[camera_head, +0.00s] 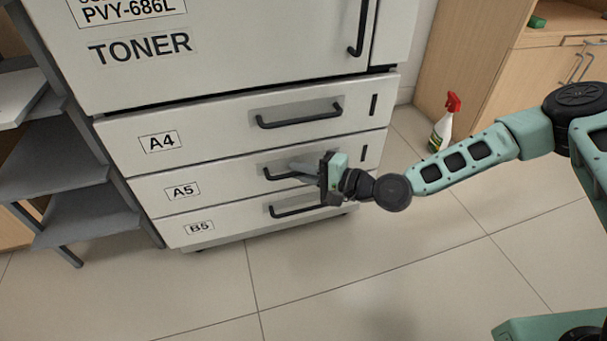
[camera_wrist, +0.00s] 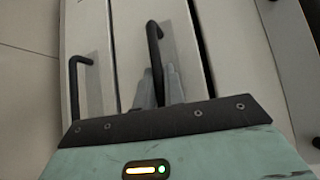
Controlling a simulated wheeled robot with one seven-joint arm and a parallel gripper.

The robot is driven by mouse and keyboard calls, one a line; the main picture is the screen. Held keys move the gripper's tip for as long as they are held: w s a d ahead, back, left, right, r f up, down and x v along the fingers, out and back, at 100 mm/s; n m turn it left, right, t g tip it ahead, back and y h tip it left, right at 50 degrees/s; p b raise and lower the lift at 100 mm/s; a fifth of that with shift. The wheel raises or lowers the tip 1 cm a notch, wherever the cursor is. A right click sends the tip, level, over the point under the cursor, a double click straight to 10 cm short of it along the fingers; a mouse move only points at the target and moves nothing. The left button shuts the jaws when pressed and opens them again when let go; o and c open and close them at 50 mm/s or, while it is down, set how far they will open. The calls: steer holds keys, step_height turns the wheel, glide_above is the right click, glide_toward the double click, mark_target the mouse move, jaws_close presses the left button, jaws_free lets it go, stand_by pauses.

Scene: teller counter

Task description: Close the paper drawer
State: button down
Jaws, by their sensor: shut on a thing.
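The paper drawers are pale fronts with black bar handles, labelled A4 (camera_head: 215,135), A5 (camera_head: 225,184) and B5 (camera_head: 235,226) in the head view. My gripper (camera_head: 300,170) is at the A5 drawer, its grey fingers shut on that drawer's black handle (camera_head: 268,173). In the wrist view the fingers of my gripper (camera_wrist: 160,84) close around the lower part of the handle (camera_wrist: 153,40). A dark gap (camera_wrist: 204,50) runs along one edge of this drawer's front. How far the drawer stands out is hard to tell.
The TONER cabinet door (camera_head: 220,50) is above the drawers. Grey shelves (camera_head: 85,160) stand at the left. A spray bottle (camera_head: 443,122) with a red top stands on the floor near a wooden cabinet (camera_head: 470,60). The tiled floor in front is clear.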

steer(key=c, duration=1.8)
jaws_free()
steer(key=shift+w, duration=0.3)
steer(key=shift+o, duration=0.2)
steer(key=p+v, duration=0.5)
steer(key=v, duration=1.2)
steer(key=shift+s+d+p, duration=0.15)
steer(key=shift+s+p, duration=0.2)
steer(key=shift+p, duration=0.05)
